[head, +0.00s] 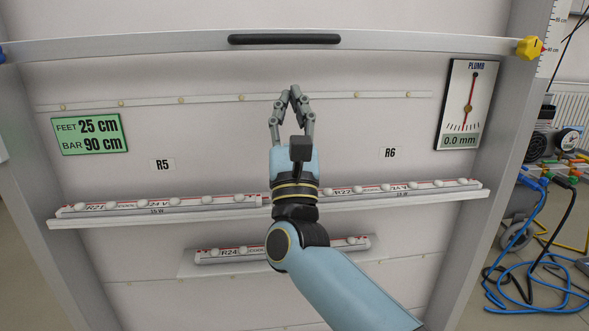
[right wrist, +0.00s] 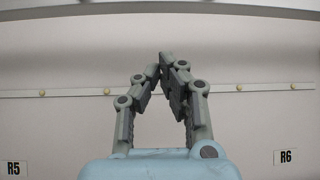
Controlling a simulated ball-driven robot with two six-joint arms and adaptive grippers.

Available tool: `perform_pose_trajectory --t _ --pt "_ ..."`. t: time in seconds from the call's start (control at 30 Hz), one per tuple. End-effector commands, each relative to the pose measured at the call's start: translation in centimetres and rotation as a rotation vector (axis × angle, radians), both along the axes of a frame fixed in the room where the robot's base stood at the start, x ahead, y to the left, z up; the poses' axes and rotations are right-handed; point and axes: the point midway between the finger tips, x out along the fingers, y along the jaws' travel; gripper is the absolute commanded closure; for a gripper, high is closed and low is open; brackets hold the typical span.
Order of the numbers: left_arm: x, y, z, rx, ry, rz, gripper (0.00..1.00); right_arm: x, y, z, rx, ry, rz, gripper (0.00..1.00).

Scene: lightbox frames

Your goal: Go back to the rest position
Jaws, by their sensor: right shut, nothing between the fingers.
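My right gripper (head: 293,97) is raised in front of the panel of the lightbox frame, in the middle of the head view. Its fingertips meet, and nothing is between them. In the right wrist view the shut fingertips (right wrist: 167,60) point up toward the strip with round studs. My right forearm comes in from the lower right and hides part of the lower light bars. My left gripper is not in view.
Light bars R21 (head: 160,204) and R22 (head: 400,189) lie on a ledge, with R24 (head: 225,254) below. A rail with a black handle (head: 284,39) crosses above. A green sign (head: 89,133) and plumb gauge (head: 468,105) flank the panel. Blue hoses (head: 530,270) lie at right.

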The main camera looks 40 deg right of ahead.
Motion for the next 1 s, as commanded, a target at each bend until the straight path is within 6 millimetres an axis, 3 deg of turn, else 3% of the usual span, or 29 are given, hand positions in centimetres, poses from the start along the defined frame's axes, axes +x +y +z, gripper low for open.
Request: perform_pose_trajectory --t 0.1,0.3,0.67,0.77,0.87,1.0 --pt "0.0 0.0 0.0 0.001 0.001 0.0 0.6 -2.0 1.2 -2.3 0.004 0.008 -0.001 1.0" --pt "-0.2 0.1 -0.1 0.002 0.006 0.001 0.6 -4.2 2.7 -4.9 0.003 0.007 0.0 1.0" --pt "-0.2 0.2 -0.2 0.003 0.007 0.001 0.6 -5.3 3.3 -6.1 0.002 0.006 0.001 1.0" --pt "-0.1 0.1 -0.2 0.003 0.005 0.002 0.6 -6.0 3.2 -7.2 -0.005 0.035 0.003 1.0" --pt "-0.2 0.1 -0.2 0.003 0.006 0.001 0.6 -8.3 2.6 -9.4 -0.046 0.108 0.015 1.0" --pt "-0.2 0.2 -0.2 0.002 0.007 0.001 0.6 -8.7 3.5 -15.4 -0.296 0.505 0.024 1.0"
